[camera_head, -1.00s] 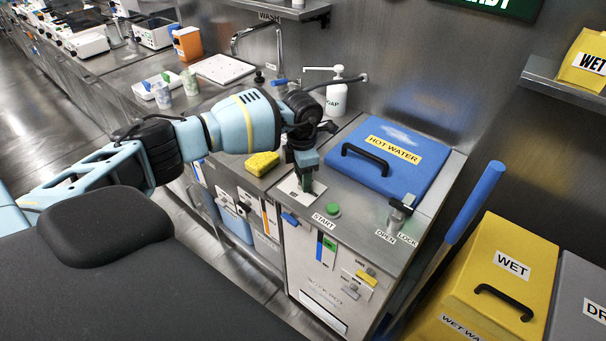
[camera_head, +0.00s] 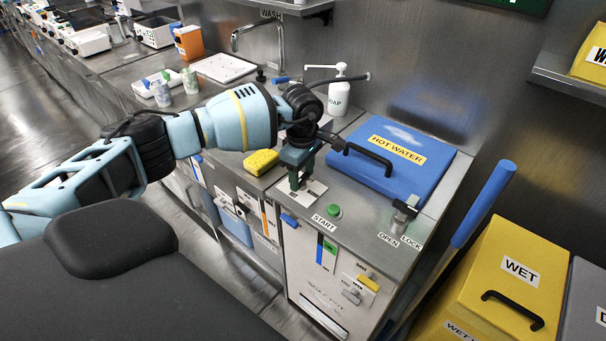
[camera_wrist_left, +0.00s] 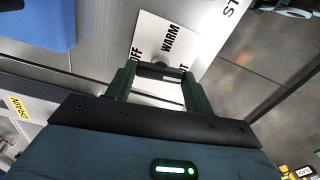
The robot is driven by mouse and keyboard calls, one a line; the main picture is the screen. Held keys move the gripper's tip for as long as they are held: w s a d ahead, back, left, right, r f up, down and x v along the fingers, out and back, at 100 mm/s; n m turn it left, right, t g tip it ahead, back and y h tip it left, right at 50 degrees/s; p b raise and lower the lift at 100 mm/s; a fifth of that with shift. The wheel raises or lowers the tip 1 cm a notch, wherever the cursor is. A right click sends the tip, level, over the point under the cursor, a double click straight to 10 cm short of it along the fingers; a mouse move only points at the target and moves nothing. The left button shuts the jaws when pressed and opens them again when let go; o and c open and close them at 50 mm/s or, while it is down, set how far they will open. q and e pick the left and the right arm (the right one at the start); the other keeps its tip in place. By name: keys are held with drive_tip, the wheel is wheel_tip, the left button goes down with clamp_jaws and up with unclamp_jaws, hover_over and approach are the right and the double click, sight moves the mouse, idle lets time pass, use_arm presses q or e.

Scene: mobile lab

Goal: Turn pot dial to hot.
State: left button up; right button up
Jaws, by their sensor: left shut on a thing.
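The pot dial sits on a white plate (camera_head: 316,190) on the steel top of the hot water pot. In the left wrist view the dial (camera_wrist_left: 160,70) is a dark bar between my fingers, and the plate (camera_wrist_left: 190,25) reads OFF and WARM, with a third label partly hidden behind a finger. My left gripper (camera_head: 296,183) points down at the plate; in the left wrist view the gripper (camera_wrist_left: 160,78) is shut on the dial. The dial's exact pointing direction is hard to tell. My right gripper is not in view.
The blue HOT WATER lid (camera_head: 385,160) with a black handle is right of my gripper. A green START button (camera_head: 334,211) and an OPEN/LOCK latch (camera_head: 404,214) are on the same top. A yellow sponge (camera_head: 261,162) lies left; a yellow WET bin (camera_head: 500,275) stands right.

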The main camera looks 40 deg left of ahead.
sight(302, 178)
use_arm(q)
drive_tip(key=shift+m, duration=0.9)
drive_tip(key=o, duration=1)
drive_tip(key=shift+r, duration=0.15)
wheel_tip(302, 178, up, 8)
drive_tip(key=shift+f, duration=0.2)
